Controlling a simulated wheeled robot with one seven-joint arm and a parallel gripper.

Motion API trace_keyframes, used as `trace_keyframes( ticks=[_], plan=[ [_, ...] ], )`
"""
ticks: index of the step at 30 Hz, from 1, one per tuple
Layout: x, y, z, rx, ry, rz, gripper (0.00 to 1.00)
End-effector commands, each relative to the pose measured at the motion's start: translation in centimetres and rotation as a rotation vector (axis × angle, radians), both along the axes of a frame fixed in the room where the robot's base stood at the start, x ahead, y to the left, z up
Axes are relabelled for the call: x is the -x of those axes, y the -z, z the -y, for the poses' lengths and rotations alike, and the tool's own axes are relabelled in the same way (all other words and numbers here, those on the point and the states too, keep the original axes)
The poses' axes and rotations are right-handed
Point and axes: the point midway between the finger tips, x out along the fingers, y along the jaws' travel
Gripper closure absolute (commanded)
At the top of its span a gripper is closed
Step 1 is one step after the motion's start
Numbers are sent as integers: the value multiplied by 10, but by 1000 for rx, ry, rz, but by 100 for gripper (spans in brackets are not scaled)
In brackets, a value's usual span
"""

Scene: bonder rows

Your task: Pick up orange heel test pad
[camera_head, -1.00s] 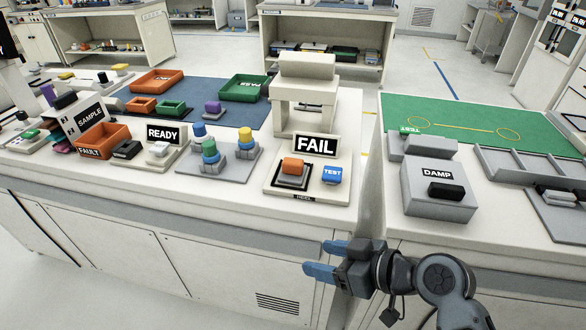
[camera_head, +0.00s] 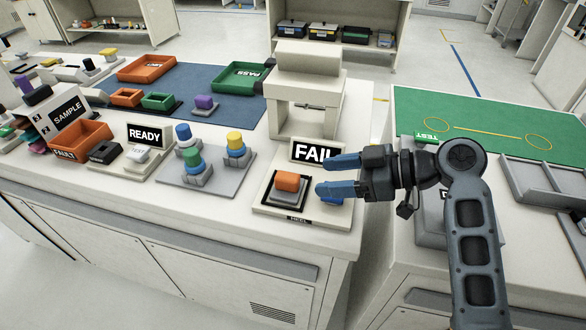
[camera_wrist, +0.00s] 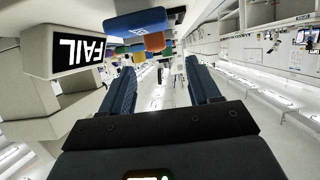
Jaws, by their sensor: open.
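The orange heel test pad (camera_head: 287,181) sits on a dark square base on the white HEEL plate (camera_head: 272,213), in front of the FAIL sign (camera_head: 312,151). My gripper (camera_head: 330,176) is open and empty, its blue fingers pointing left toward the pad from its right side. In the head view the fingers overlap the FAIL sign's lower right and most of the blue TEST button (camera_head: 334,200). In the wrist view the orange pad (camera_wrist: 155,42) shows beyond the blue button (camera_wrist: 136,24), ahead of the fingers and apart from them.
A white press-like stand (camera_head: 304,90) rises behind the sign. A grey plate with coloured knobs (camera_head: 200,181) lies left of the pad. A gap separates this bench from the right bench with the green mat (camera_head: 480,128). An orange FAULT bin (camera_head: 81,137) stands at left.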

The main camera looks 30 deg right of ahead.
Motion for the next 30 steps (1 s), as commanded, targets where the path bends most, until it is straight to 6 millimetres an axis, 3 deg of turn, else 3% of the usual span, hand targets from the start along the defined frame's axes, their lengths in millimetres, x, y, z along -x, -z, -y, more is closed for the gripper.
trace_keyframes(
  ticks=[11, 21, 30],
  plan=[
    [-19, 8, -17, 3, -11, 6, 38],
    [-45, 25, -48, 2, -12, 5, 38],
    [-50, 29, -52, 3, -9, 6, 38]
  ],
)
